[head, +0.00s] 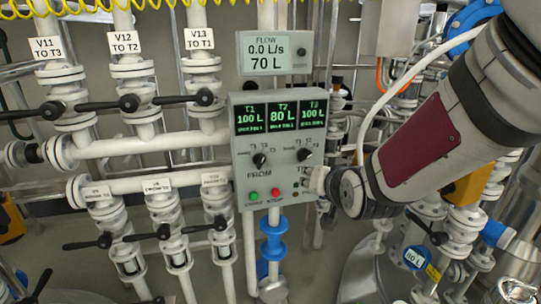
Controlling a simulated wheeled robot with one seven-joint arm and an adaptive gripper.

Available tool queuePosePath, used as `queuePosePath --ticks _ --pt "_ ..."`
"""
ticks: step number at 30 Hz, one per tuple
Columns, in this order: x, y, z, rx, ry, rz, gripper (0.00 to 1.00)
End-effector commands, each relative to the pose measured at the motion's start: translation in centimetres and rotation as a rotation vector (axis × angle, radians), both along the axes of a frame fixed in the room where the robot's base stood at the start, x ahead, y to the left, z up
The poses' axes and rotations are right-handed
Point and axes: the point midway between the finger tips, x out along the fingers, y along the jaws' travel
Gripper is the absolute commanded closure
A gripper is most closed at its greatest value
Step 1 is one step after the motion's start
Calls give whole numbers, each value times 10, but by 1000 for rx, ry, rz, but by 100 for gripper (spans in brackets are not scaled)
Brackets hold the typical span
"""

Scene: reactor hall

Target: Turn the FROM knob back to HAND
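The FROM knob (260,160) is a small black knob on the left of the grey control box (240,185), above the printed word FROM. Labels sit around it, too small to read surely, and I cannot tell which one its pointer faces. A second black knob (304,154) is on the right of the same box. My gripper (314,181) is at the box's lower right side, below the second knob and to the right of the FROM knob. It is seen from behind and the side; its fingertips are small and partly hidden. I see nothing held in it.
Green displays (282,115) read T1 100 L, T2 80 L, T3 100 L. A flow meter (277,52) above reads 0.0 L/s, 70 L. A green button (253,194) and a red button (274,192) sit low on the box. White pipes with black valve levers (128,103) stand left.

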Motion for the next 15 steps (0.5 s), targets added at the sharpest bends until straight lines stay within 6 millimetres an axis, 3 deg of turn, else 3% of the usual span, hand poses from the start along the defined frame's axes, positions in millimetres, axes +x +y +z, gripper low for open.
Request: queuePosePath --ticks 6,15 --pt "33 41 -29 65 -178 13 70" --pt "37 84 -53 142 -406 66 70"
